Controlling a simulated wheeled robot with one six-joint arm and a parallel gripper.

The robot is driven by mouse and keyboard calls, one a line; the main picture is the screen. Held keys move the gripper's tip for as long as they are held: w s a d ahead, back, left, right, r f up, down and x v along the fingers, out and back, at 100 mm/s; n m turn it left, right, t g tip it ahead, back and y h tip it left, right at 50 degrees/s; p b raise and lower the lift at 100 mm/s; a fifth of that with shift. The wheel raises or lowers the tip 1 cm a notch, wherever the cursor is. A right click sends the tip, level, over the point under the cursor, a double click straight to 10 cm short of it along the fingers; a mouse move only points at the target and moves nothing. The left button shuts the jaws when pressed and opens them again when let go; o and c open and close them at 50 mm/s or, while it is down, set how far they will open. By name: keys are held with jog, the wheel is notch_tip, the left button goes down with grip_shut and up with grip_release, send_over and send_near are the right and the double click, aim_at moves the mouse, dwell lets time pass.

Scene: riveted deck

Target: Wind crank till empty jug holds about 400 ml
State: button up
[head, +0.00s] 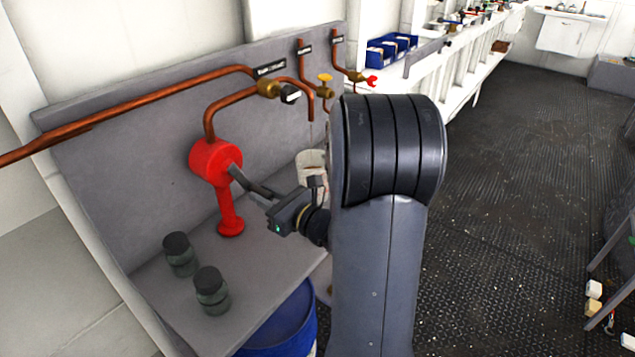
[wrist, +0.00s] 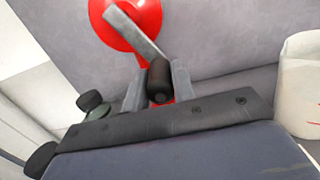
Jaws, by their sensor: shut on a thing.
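A red hand pump (head: 213,160) stands on the grey bench, with a grey crank arm (head: 243,182) reaching down and right from its hub. My gripper (head: 268,196) is shut on the crank's black handle (wrist: 160,78), which sits between the two fingers in the wrist view. A white jug (head: 309,162) stands behind my gripper, under the open end of a copper spout (head: 310,108). A faint thin line shows below the spout. My arm partly hides the jug. The jug (wrist: 302,85) is cut off in the wrist view, and its liquid level cannot be read.
Two dark-lidded jars (head: 180,256) (head: 212,291) stand at the bench's near left. A blue drum (head: 285,325) stands below the bench's front edge.

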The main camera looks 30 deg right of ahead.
jog(key=shift+f, duration=0.15)
dwell(0.8)
jog(key=o, duration=2)
jog(key=v, duration=0.9)
